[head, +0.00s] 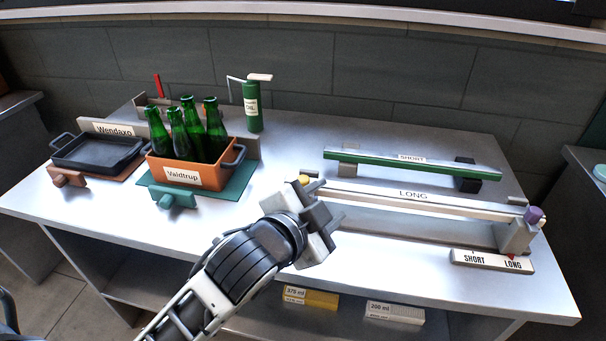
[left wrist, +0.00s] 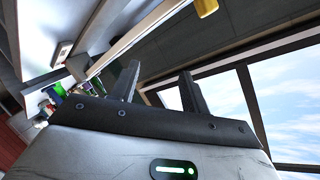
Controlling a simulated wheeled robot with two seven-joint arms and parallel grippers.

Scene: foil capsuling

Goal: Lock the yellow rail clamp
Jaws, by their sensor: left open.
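The yellow rail clamp (head: 304,179) shows as a small yellow piece at the left end of the white rail marked LONG (head: 430,201). It is mostly hidden behind my left gripper (head: 326,203). In the left wrist view a yellow cylindrical piece (left wrist: 206,7) shows at the top edge, beyond and apart from the fingertips. My left gripper (left wrist: 159,78) is open with nothing between its fingers. It is close to the clamp, on the near side of the rail's left end. I cannot tell the clamp's lock state. My right gripper is not in view.
A purple knob (head: 535,214) tops the grey block at the rail's right end, above a SHORT/LONG plate (head: 492,261). A green SHORT rail (head: 412,165) lies behind. An orange crate (head: 205,175) of green bottles, a black tray (head: 97,151) and a green oil can (head: 252,105) stand left.

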